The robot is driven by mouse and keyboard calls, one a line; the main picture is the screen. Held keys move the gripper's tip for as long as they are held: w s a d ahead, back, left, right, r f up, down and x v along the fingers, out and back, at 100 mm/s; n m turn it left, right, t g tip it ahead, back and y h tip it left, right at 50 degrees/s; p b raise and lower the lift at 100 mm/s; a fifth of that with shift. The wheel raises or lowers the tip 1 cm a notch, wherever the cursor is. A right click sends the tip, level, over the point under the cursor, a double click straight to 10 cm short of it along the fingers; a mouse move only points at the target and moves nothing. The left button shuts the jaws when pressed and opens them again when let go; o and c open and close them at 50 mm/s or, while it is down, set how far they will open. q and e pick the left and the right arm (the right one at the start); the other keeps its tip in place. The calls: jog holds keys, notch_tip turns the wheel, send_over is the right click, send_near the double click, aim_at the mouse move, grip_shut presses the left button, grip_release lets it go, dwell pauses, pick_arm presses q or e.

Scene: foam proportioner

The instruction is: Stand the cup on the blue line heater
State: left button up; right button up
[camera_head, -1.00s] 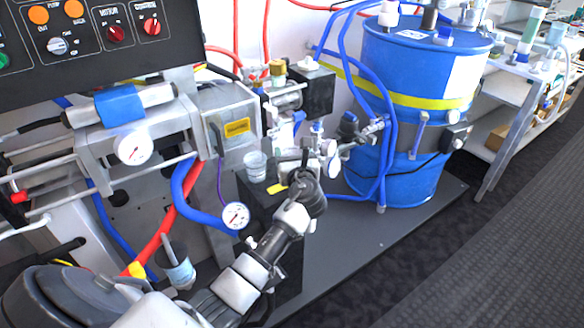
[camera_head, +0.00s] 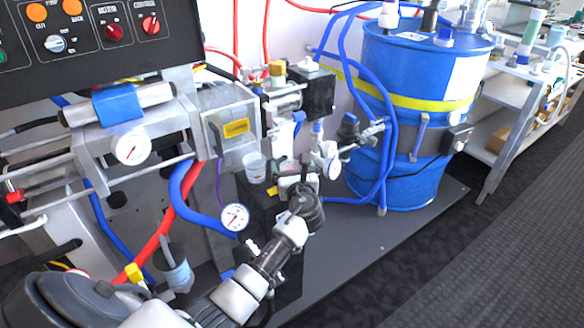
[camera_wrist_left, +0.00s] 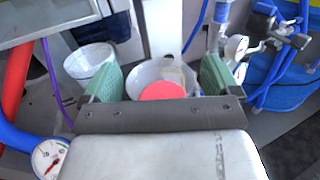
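A clear cup (camera_head: 254,167) stands upright on a dark block beside the metal box, left of my left gripper (camera_head: 292,186). It also shows in the left wrist view (camera_wrist_left: 90,62). In that view a second, white cup-like vessel (camera_wrist_left: 172,70) lies between the green pads of my left gripper (camera_wrist_left: 160,80), with a flat pink-red disc in front of it. The pads are apart; I cannot tell whether they press on it. Another cup (camera_head: 178,275), with a stick in it, is at lower left. A blue sleeve (camera_head: 118,103) wraps a horizontal cylinder; which part is the line heater is unclear. My right gripper is out of view.
Gauges (camera_head: 235,217), valves and blue and red hoses crowd the space around my left gripper. A blue drum (camera_head: 415,110) stands behind right on the dark base plate (camera_head: 370,245). That plate is bare in front of the drum.

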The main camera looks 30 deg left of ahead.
pick_arm(q)
jog(key=shift+r, duration=0.15)
jog(key=p+v, duration=0.2)
jog(key=v, duration=1)
jog(key=s+d+f+n+g+h, duration=0.25)
jog(key=s+f+n+h, duration=0.35)
jog(key=f, duration=0.5)
jog(key=s+d+f+n+g+h, duration=0.1)
jog(key=s+d+f+n+h, duration=0.3)
jog(key=f+n, duration=0.5)
jog(key=s+f+n+g+h, duration=0.1)
jog(key=s+f+n+g, duration=0.2)
jog(key=s+f, duration=0.8)
jog(key=s+d+f+n+g+h, duration=0.1)
jog(key=s+f+n+g, duration=0.3)
jog(key=s+f, duration=0.7)
jog(key=s+n+h, duration=0.1)
jog(key=n, duration=0.1)
jog(key=shift+f+n, duration=0.25)
jog(key=shift+n, duration=0.05)
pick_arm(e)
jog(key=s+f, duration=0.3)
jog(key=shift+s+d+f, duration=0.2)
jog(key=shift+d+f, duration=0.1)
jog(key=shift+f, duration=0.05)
pick_arm(q)
jog(key=shift+d, duration=0.15)
